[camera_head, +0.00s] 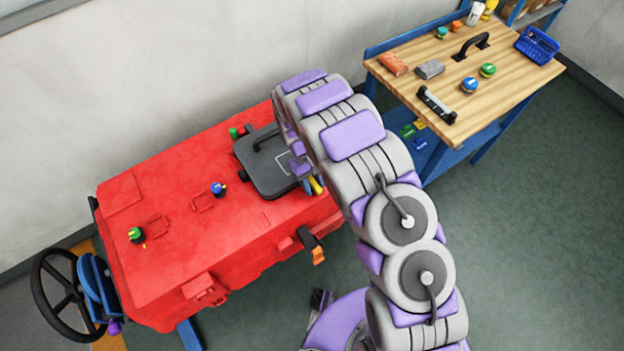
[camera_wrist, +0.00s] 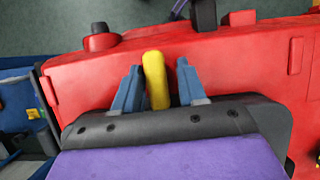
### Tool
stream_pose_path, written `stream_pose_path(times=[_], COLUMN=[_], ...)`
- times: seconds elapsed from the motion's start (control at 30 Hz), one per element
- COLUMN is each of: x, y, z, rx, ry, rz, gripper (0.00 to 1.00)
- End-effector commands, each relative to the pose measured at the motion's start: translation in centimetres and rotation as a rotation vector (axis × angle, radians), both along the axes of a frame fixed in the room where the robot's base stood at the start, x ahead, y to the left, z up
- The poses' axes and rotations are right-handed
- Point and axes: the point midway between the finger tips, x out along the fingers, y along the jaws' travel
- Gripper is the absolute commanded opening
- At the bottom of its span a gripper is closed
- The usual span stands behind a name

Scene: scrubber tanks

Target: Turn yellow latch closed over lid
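The dark grey lid (camera_head: 268,178) with a black handle lies on top of the red tank (camera_head: 165,235) in the head view. The yellow latch (camera_head: 316,186) shows at the lid's right edge, partly hidden by my arm. In the wrist view the yellow latch (camera_wrist: 156,82) stands between the two blue-grey fingers of my gripper (camera_wrist: 158,68). The fingers are apart, one on each side of the latch, with a narrow gap visible at the right. Whether either finger touches the latch is unclear. My arm hides most of the gripper in the head view.
A black lever with an orange end (camera_head: 314,248) sticks out from the tank's front side. Small knobs (camera_head: 218,188) sit on the tank top. A workbench (camera_head: 510,80) with loose items stands at the right. The floor between is clear.

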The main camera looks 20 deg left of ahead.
Motion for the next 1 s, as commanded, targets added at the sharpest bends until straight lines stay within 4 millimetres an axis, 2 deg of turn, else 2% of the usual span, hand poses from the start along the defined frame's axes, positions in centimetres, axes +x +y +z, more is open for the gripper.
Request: stream_pose_path(times=[0.07,0.33,0.47,1.0], x=[0.2,0.4,0.8,3.8], y=[0.1,0.3,0.7,4.3], z=[0.2,0.7,1.8,12.3], rx=[0.003,0.009,0.010,0.011], ry=[-0.006,-0.016,-0.018,-0.017], rz=[0.000,0.000,0.001,0.001], gripper=[0.49,0.49,0.49,0.49])
